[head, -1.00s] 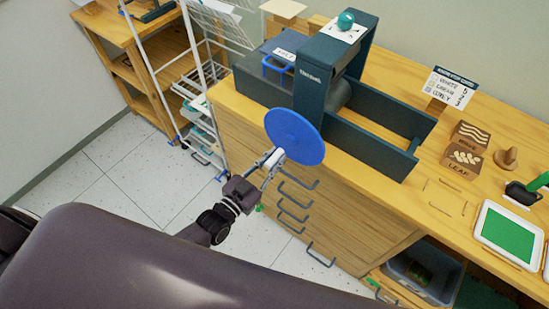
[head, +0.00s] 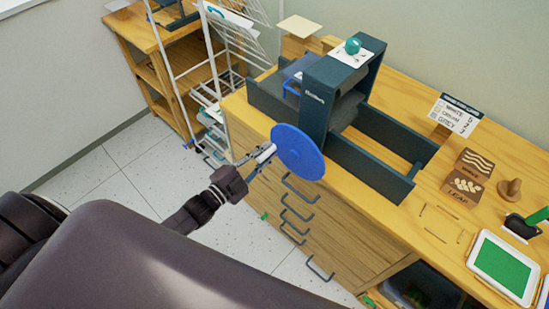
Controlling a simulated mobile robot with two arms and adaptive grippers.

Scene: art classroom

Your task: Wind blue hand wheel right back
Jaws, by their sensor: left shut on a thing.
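The blue hand wheel (head: 300,150) is a round disc on the near side of a dark teal press (head: 316,108). A pale handle (head: 266,152) sticks out from its left side. My left gripper (head: 258,157) is shut on this handle, left of the disc's centre. The press has an upright frame over long side rails (head: 375,175). A blue loop handle (head: 291,86) shows on the bed left of the upright, partly under it. My right gripper is not in view.
The press stands on a wooden cabinet (head: 420,215) with grey drawer pulls (head: 301,190) below the wheel. A white wire rack (head: 215,75) stands close at the left. Carved blocks (head: 466,188) and a green-and-white tray (head: 502,264) lie at the right.

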